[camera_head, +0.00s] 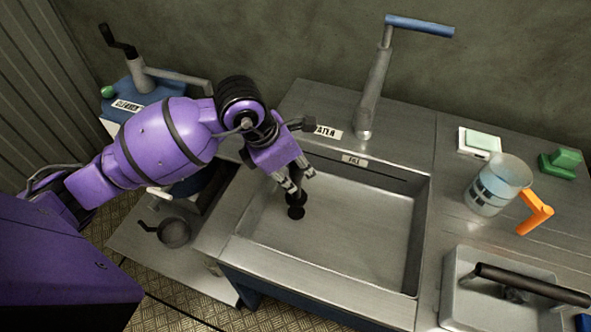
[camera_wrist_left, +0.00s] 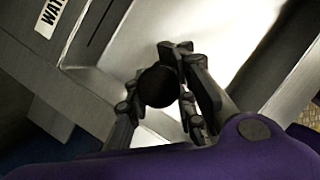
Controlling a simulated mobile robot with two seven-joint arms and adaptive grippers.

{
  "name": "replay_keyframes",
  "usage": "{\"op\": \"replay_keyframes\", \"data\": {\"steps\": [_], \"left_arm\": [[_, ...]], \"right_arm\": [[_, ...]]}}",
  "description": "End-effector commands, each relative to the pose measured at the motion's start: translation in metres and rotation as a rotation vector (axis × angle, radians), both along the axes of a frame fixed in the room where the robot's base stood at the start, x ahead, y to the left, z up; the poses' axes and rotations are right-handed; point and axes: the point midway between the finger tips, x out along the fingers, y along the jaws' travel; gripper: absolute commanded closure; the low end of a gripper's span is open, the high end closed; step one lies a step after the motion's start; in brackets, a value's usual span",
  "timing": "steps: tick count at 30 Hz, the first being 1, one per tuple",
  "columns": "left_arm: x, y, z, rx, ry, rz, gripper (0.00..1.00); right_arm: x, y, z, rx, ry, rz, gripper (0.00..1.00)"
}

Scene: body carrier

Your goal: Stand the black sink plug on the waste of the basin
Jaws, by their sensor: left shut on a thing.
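My left gripper (camera_head: 298,182) reaches down into the metal basin (camera_head: 372,240), near its left side. Its fingers are shut on the black sink plug (camera_head: 296,198), which hangs below the fingertips. In the left wrist view the plug (camera_wrist_left: 160,87) is a dark round shape between the fingers (camera_wrist_left: 163,95). A dark disc shows at the plug's lower end, close over the basin floor. I cannot tell whether this is the plug's foot or the waste, nor whether the plug touches the floor. My right gripper is not in view.
A tall tap (camera_head: 374,90) with a blue lever stands behind the basin. On the right worktop are a clear jug (camera_head: 492,190) with an orange handle, a soap dish (camera_head: 479,142), a green block (camera_head: 560,163) and a metal tray (camera_head: 462,283). The basin's middle and right are clear.

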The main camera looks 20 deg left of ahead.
Motion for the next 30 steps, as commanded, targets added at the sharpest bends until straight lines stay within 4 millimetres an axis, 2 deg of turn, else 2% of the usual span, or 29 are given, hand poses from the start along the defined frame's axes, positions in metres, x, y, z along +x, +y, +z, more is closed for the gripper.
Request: {"op": "replay_keyframes", "data": {"steps": [1,7,18,30], "left_arm": [[0.001,0.001,0.002,-0.005,0.003,0.003,1.0],[0.0,0.0,-0.015,-0.005,0.007,0.001,1.0],[0.0,0.0,-0.047,-0.006,0.006,0.001,1.0],[0.0,0.0,-0.047,-0.005,0.003,0.0,1.0]], "right_arm": [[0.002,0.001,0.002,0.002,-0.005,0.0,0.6],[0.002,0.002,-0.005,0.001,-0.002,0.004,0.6],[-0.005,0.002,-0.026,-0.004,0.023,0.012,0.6],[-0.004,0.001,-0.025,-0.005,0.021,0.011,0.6]]}}
